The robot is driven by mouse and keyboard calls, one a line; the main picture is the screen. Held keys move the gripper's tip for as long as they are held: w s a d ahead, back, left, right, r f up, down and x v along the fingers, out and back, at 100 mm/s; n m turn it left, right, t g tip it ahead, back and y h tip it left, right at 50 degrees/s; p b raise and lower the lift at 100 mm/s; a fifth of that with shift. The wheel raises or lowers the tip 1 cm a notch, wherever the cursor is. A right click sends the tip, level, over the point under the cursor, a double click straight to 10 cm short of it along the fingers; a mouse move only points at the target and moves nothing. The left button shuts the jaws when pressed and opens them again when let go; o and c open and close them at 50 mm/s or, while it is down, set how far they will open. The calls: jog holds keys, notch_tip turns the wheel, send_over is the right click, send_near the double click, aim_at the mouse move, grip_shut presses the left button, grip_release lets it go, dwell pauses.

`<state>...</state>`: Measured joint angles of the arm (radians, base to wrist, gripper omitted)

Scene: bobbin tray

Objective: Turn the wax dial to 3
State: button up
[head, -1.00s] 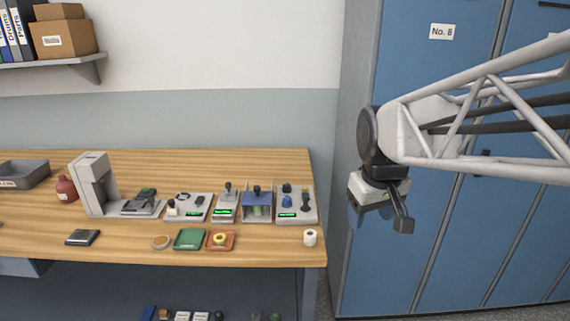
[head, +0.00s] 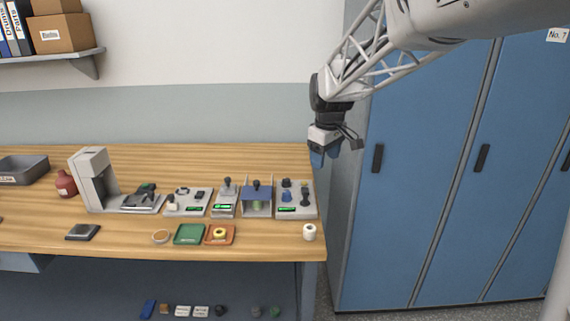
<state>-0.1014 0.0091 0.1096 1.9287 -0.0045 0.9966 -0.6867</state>
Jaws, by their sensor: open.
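Several small grey devices stand in a row on the wooden bench. The rightmost device (head: 296,212) has dark and blue knobs and a lit green display. To its left are a blue-topped unit (head: 257,193), a narrow device (head: 224,203) with a black-knobbed lever and green display, and a flat device (head: 187,203) with small parts on top. I cannot tell which part is the wax dial, and its numbers are too small to read. My gripper (head: 336,153) is open and empty, in the air beyond the bench's right end, above and right of the rightmost device, touching nothing.
A white spool (head: 309,232) stands at the bench's front right corner. Green (head: 189,235) and orange (head: 220,235) trays lie in front of the devices. A tall grey machine (head: 92,180) stands left. Blue lockers (head: 440,180) are at right. The back strip of the bench is clear.

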jog(key=w+a+f+n, duration=0.2)
jog(key=w+f, duration=0.1)
jog(key=w, duration=0.4)
jog(key=w+a+f+n, duration=0.1)
jog(key=w+a+f, duration=0.2)
jog(key=w, duration=0.4)
jog(key=n+g, duration=0.1)
jog(key=n, duration=0.3)
send_over(286, 179)
notch_tip(286, 179, down, 9)
jog(key=shift+f, duration=0.1)
jog(key=shift+f, duration=0.1)
jog(key=shift+f, duration=3.8)
jog(key=c, duration=0.9)
